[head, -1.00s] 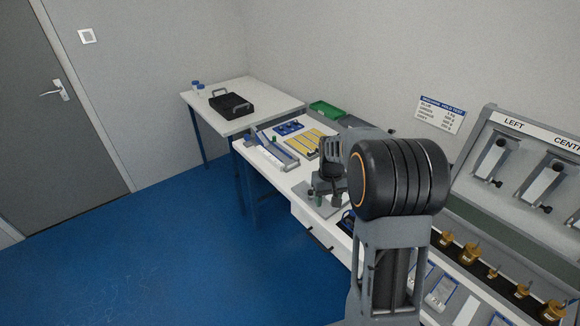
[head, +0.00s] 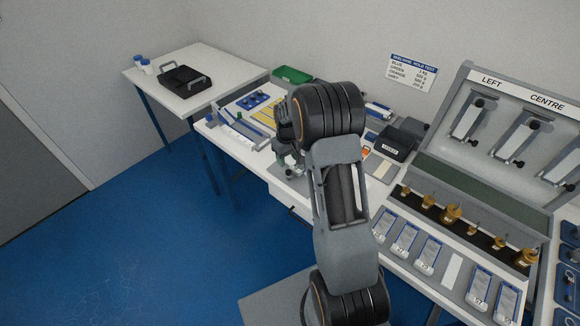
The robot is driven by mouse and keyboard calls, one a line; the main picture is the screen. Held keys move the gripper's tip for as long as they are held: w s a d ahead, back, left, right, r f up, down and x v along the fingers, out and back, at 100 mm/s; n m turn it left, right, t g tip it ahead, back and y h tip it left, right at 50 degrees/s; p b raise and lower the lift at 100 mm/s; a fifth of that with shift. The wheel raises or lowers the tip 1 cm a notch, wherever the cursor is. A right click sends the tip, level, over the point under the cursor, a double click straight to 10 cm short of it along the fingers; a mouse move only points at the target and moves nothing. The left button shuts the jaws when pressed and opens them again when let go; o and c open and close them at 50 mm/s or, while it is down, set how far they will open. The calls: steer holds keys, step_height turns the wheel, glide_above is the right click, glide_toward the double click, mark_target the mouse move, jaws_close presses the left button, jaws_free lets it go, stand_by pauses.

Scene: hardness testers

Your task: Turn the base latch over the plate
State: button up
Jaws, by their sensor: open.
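My gripper (head: 289,158) is partly visible beyond my black arm joint, low over the white bench (head: 262,168). Its jaws are open, with nothing seen between them. Small grey parts lie around and below it, but they are too small and too covered by my arm to separate. I cannot make out the base latch or the plate.
The hardness tester rack (head: 495,140), marked LEFT and CENTRE, stands at right. Blue floor is clear at left.

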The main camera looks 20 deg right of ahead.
mark_target(288, 170)
steer(key=shift+f+p, duration=0.4)
steer(key=shift+f, duration=2.6)
